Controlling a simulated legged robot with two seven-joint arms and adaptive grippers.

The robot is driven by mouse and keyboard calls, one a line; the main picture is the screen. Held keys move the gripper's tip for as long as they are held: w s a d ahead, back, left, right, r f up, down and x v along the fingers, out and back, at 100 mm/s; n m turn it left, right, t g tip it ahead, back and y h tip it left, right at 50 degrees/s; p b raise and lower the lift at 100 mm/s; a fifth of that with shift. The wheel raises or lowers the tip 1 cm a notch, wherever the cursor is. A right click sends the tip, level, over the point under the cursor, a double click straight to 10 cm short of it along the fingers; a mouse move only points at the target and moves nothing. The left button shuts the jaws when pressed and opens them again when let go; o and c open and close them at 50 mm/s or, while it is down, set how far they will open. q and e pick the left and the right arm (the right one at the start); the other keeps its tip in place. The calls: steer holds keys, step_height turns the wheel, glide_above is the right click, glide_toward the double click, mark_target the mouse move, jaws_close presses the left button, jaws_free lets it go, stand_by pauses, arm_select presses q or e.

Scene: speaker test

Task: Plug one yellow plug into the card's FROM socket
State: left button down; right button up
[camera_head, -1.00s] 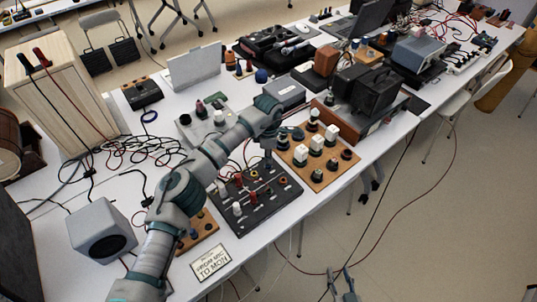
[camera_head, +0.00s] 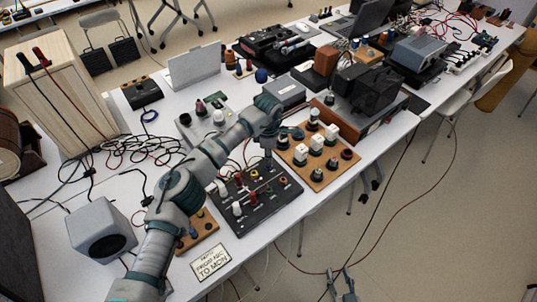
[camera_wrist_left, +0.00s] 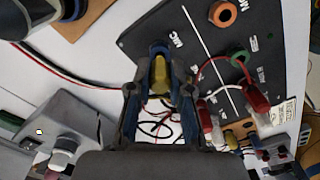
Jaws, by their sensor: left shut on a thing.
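The white card (camera_head: 211,262) lies at the table's front edge; its lower line reads "TO MON", and its upper line is hard to read. The black panel (camera_head: 266,214) with sockets and plugs lies behind it. In the left wrist view, the panel (camera_wrist_left: 195,66) carries the label "MIC". My left gripper (camera_head: 268,154) is over the panel's far edge. It is shut on a yellow plug (camera_wrist_left: 160,78), with a dark blue ring just beyond the plug near "MIC". I cannot tell whether the plug is inside it. My right gripper (camera_head: 345,283) is low, beyond the table edge, its fingers apart.
A wooden board (camera_head: 318,176) with white-topped knobs stands right of the panel. A grey speaker box (camera_head: 101,230) and tangled cables (camera_head: 140,150) lie left. Red and white leads (camera_wrist_left: 206,70) reach across the panel.

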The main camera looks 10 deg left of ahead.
arm_select(q)
steer(key=shift+f, duration=0.9)
steer(key=c, duration=1)
jaws_free()
steer(key=shift+r, duration=0.15)
steer(key=shift+r+p, duration=0.8)
steer(key=shift+r, duration=2.95)
steer(key=shift+f, duration=0.1)
